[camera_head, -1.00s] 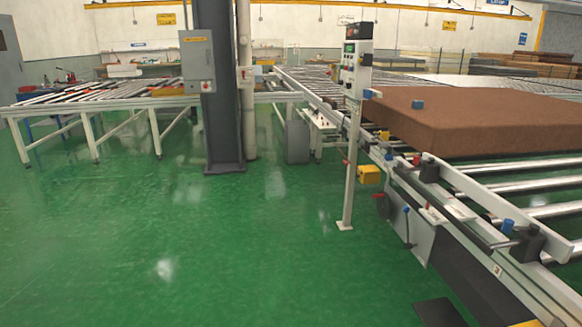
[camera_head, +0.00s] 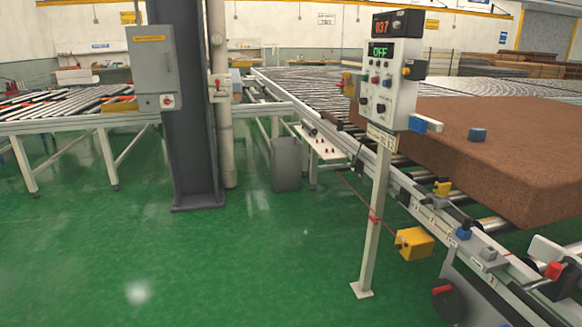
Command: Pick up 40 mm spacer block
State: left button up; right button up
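No block is labelled as the 40 mm spacer block, so I cannot tell which one it is. A small yellow block (camera_head: 442,188) sits on the conveyor's side rail, in front of the mattress's near left side. A blue and white piece (camera_head: 427,123) sticks out from the right side of the control box (camera_head: 388,88). Neither of my grippers is in view.
The control post (camera_head: 376,215) stands on the green floor before the conveyor rail (camera_head: 400,180). A yellow box (camera_head: 413,244) hangs low beside it. A dark column (camera_head: 187,130) and grey bin (camera_head: 286,164) stand further left. The floor (camera_head: 230,270) at left and centre is clear.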

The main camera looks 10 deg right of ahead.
aim_at(478, 135)
jog(key=z, duration=0.55)
jog(key=i, duration=2.1)
jog(key=z, duration=0.65)
